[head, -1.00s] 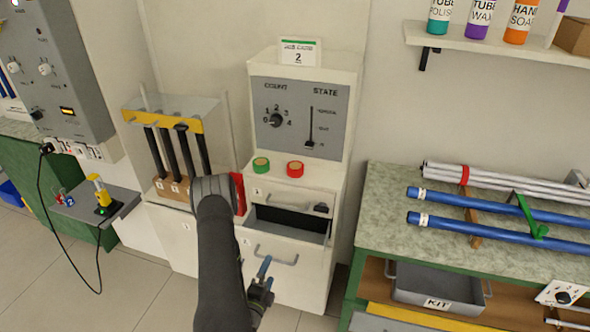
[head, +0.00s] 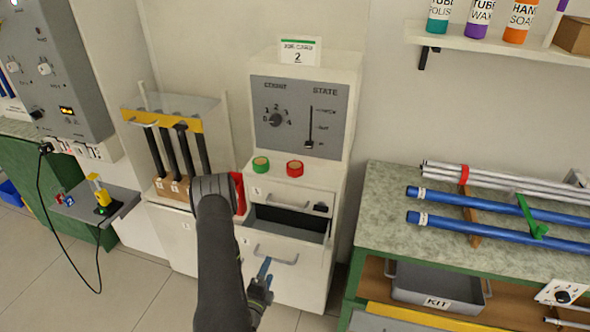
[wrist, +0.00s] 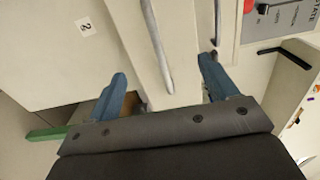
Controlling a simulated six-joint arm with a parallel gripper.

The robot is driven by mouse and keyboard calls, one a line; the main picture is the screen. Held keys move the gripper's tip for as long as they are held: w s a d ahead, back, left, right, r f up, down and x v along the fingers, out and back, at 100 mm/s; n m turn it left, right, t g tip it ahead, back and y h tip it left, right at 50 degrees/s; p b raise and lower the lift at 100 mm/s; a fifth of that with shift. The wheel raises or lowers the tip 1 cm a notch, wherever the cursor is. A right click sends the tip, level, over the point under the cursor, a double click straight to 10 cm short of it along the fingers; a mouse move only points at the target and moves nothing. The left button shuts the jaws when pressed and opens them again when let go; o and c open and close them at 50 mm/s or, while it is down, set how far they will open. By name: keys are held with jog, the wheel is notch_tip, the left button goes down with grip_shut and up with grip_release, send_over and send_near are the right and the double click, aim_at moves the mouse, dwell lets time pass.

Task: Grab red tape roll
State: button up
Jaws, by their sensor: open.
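The red tape roll (head: 295,168) lies flat on the ledge of the white cabinet, below its grey control panel. A green tape roll (head: 261,165) lies to its left. My gripper (head: 266,268) is low in front of the cabinet's lower drawer, well below the ledge and apart from both rolls. In the wrist view my gripper (wrist: 162,92) has its two blue fingers wide apart, with a drawer front and its handle beyond them. A small part of a red tape roll (wrist: 248,5) shows at the top edge of the wrist view.
To the right, a bench (head: 390,200) bears blue and silver tubes. Open floor lies at the left front.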

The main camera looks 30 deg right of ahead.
jog(key=w+a+r+n+t+y, duration=0.1)
jog(key=w+a+r+n+y, duration=0.1)
jog(key=w+a+n+y, duration=0.5)
jog(key=w+a+r+n+t+y, duration=0.15)
jog(key=w+a+y, duration=0.3)
jog(key=w, duration=0.55)
jog(key=w+d+r+n+g, duration=0.2)
jog(key=w+d+r+n, duration=0.15)
jog(key=w+r, duration=0.2)
jog(key=w+d+r+n+g, duration=0.1)
jog(key=w+d+r+n, duration=0.3)
jog(key=r, duration=0.3)
notch_tip(320, 180, up, 23)
jog(key=n+g+h, duration=0.1)
jog(key=g+h, duration=0.1)
jog(key=g, duration=0.7)
send_over(295, 166)
jog(key=s+a, duration=0.4)
jog(key=a, duration=0.1)
jog(key=x, duration=1.7)
jog(key=shift+s+f, duration=0.1)
jog(key=shift+s, duration=0.2)
jog(key=c, duration=1.1)
